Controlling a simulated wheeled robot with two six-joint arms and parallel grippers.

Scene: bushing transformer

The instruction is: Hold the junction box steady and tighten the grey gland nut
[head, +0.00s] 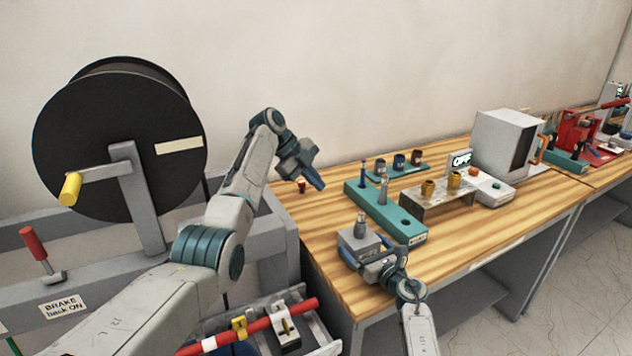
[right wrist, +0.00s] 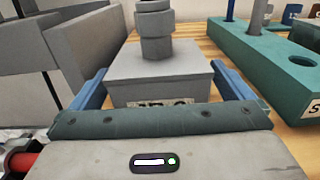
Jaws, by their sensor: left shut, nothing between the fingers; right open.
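The grey junction box (head: 352,239) stands near the table's front left edge. It fills the middle of the right wrist view (right wrist: 160,66), with a partly hidden label on its near face. A grey gland nut (head: 361,221) sits upright on top; it also shows in the right wrist view (right wrist: 156,22). My right gripper (head: 368,256) is open, with one blue finger on each side of the box; I cannot tell whether they touch it. My left gripper (head: 318,184) is shut and empty, in the air behind and left of the box.
A teal block (head: 388,212) with posts and a hole lies just right of the box. Behind it is a teal rack (head: 397,169) of coloured bushings. A small dark red object (head: 302,186) is near my left gripper. A large black reel (head: 100,140) stands left.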

